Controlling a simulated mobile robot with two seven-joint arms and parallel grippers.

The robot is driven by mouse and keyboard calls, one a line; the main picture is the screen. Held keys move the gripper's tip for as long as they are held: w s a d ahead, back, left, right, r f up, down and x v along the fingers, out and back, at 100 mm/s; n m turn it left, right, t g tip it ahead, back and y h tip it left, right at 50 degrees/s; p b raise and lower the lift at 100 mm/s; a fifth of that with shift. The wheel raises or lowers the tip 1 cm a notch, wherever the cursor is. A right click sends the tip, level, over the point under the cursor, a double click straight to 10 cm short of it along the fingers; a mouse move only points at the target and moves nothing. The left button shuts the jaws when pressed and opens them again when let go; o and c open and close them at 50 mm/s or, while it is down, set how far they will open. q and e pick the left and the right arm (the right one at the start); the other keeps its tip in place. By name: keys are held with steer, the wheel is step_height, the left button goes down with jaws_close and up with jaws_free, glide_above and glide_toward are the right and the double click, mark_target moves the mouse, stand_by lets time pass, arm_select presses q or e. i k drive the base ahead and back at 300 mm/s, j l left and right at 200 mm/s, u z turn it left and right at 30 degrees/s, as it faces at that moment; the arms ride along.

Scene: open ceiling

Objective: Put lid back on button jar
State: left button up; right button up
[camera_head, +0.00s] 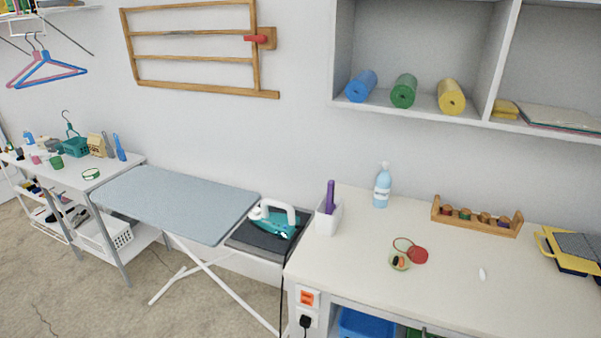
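A small greenish jar (391,265) stands on the cream worktop at the right. Its top is open, and dark and orange bits, which look like buttons, show inside. A flat round red piece (418,255), which looks like the lid, lies on the worktop just right of the jar. A thin reddish loop shows just behind the jar; I cannot tell what it is part of. Neither of my grippers is in view.
The front right is clear. An ironing board (180,202) stands left.

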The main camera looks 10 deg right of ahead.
mark_target(401, 255)
steer(key=z, duration=1.25)
steer(key=i+l, duration=0.1)
steer(key=l, duration=0.85)
steer(key=i+l, duration=0.15)
steer(key=l, duration=0.3)
steer(key=u, duration=1.55)
